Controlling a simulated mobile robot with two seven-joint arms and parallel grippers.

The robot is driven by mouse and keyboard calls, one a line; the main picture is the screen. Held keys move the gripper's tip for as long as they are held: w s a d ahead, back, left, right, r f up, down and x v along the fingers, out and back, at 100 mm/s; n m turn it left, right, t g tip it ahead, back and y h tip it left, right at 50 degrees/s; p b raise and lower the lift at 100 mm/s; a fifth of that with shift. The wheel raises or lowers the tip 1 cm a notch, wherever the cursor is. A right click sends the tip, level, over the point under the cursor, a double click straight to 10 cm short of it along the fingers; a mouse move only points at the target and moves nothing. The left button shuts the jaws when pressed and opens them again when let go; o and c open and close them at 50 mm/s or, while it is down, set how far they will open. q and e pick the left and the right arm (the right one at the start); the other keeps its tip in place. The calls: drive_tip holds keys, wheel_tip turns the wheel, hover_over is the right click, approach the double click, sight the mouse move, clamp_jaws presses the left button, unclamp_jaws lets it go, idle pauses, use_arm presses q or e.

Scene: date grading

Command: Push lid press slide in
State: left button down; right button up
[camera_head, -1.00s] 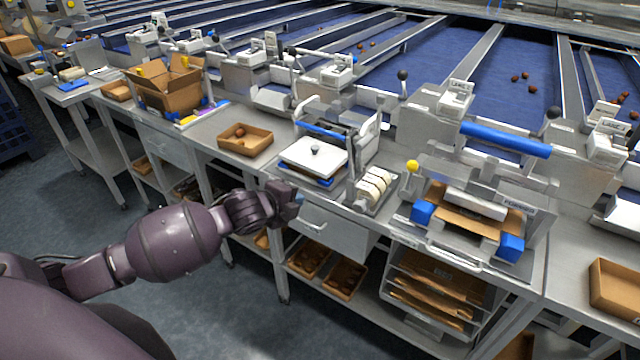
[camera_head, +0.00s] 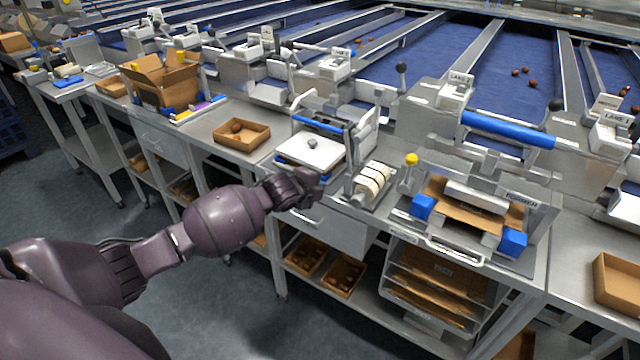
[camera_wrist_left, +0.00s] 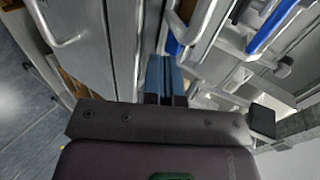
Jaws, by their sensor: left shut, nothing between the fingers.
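The lid press stands on the bench in the middle of the head view, with a blue crossbar (camera_head: 320,126) on a grey metal frame. My left gripper (camera_head: 322,177) is at the slide's front right corner, close to the bench edge. I cannot tell whether it touches the slide. In the left wrist view its blue fingers (camera_wrist_left: 163,78) are shut together and empty, beside the press's metal parts. The press's blue crossbar (camera_wrist_left: 274,24) shows at upper right.
A tape holder (camera_head: 370,184) with white rolls stands right of the press. The tray former (camera_head: 465,215) is farther right. A cardboard tray (camera_head: 241,133) is on the left. A drawer handle (camera_head: 310,218) sits below the bench edge.

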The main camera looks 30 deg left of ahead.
use_arm(q)
drive_tip(key=shift+w, duration=0.8)
use_arm(e)
drive_tip(key=shift+s+f, duration=0.25)
drive_tip(key=shift+f, duration=0.05)
drive_tip(key=shift+w+r, duration=0.1)
drive_tip(key=shift+w, duration=0.05)
